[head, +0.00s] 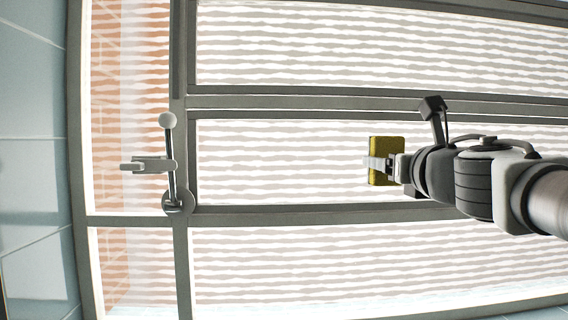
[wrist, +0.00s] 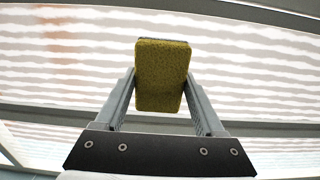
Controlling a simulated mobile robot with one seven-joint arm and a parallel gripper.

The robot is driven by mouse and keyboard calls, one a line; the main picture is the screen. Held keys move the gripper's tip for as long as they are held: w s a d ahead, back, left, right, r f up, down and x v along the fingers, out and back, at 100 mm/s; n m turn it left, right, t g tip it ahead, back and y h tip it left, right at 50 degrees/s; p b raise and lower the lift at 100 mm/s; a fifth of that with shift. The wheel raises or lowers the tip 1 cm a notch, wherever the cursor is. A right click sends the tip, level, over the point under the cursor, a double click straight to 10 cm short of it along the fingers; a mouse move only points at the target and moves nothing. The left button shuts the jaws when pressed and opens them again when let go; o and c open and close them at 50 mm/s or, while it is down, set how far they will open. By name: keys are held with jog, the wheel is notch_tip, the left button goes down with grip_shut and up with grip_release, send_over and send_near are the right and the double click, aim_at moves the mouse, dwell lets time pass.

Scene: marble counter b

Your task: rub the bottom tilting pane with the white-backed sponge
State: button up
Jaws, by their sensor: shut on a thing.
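My gripper (head: 380,163) comes in from the right and is shut on a sponge (head: 387,146). In the wrist view the sponge (wrist: 161,72) stands upright between the two fingers, its olive-yellow face towards me. A thin greyish edge shows along its top; I cannot see a white backing. In the head view the sponge is in front of the middle wide pane (head: 280,165); I cannot tell whether it touches the glass. The bottom wide pane (head: 330,262) lies below a grey crossbar, apart from the sponge in the picture.
A top wide pane (head: 350,50) lies above another crossbar (head: 300,102). A metal window handle (head: 170,165) sticks out on the left upright frame. Narrow panes with orange brick behind lie left of it, then a tiled wall (head: 32,180). The glass left of the sponge is clear.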

jog(key=shift+d, duration=2.85)
jog(key=shift+w+a+p, duration=0.1)
jog(key=shift+a+p, duration=0.2)
jog(key=shift+a, duration=5.15)
jog(key=shift+a+p, duration=0.45)
jog(key=shift+a, duration=2.9)
jog(key=p, duration=0.3)
send_near(319, 160)
jog(key=shift+w, duration=0.15)
